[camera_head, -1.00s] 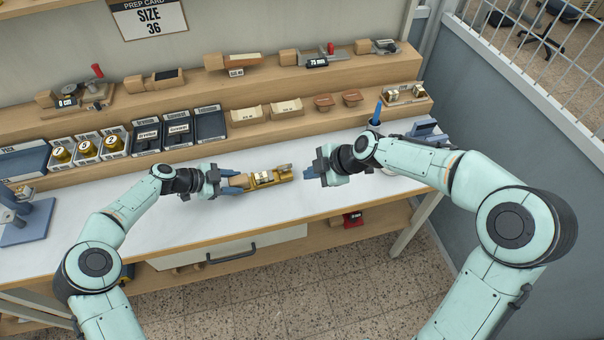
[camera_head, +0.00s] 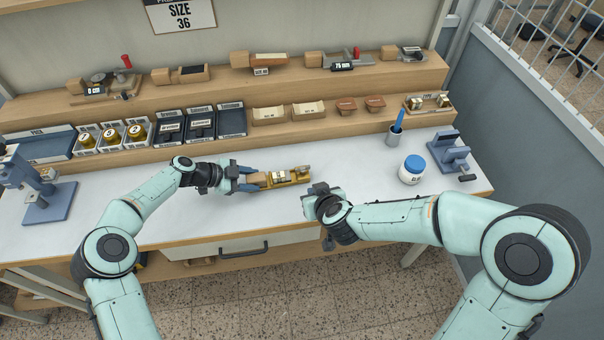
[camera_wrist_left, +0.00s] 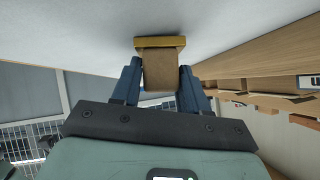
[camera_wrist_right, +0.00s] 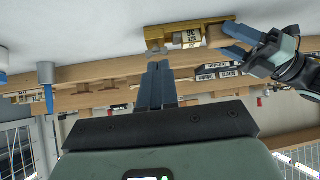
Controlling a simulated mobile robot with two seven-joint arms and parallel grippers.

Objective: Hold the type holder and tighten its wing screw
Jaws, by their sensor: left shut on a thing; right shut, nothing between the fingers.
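The brass type holder (camera_head: 288,177) with its wooden handle lies level over the white table, with pale labelled type in its middle. My left gripper (camera_head: 243,181) is shut on the wooden handle, which shows between the blue fingers (camera_wrist_left: 160,82) in the left wrist view. My right gripper (camera_head: 318,192) is just right of and in front of the holder's far end. In the right wrist view its blue fingers (camera_wrist_right: 156,84) are together and empty, pointing at the grey end piece (camera_wrist_right: 158,53) of the holder (camera_wrist_right: 190,36). I cannot make out the wing screw's shape.
A white jar with a blue lid (camera_head: 412,169), a grey cup with a blue tool (camera_head: 395,134) and a blue stand (camera_head: 450,152) are on the right of the table. A blue press (camera_head: 45,190) stands at the left. Stepped shelves (camera_head: 330,124) run along the back.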

